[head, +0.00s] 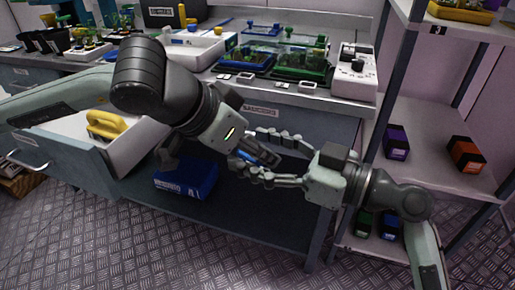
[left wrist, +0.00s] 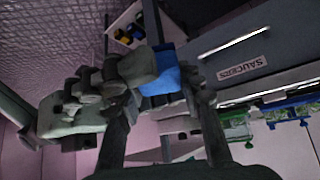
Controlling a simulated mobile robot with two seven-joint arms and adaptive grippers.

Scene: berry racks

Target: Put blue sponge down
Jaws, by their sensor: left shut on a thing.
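My left gripper (head: 258,155) reaches down from the upper left in front of the bench and is shut on the blue sponge (head: 246,156). Only a small part of the sponge shows in the head view. In the left wrist view the sponge (left wrist: 166,72) sticks out beyond the left fingertips (left wrist: 165,100). My right gripper (head: 262,157) comes from the right with its fingers spread, one above and one below the left fingertips. It also shows beside the sponge in the left wrist view (left wrist: 120,85). I cannot tell whether it touches the sponge.
An open drawer (head: 62,142) at left holds a yellow handled item (head: 106,124). A blue box (head: 188,178) stands on the shelf below the bench. The bench top (head: 222,82) carries a sink, trays and a white device (head: 355,72). A rack (head: 437,165) with boxes stands right.

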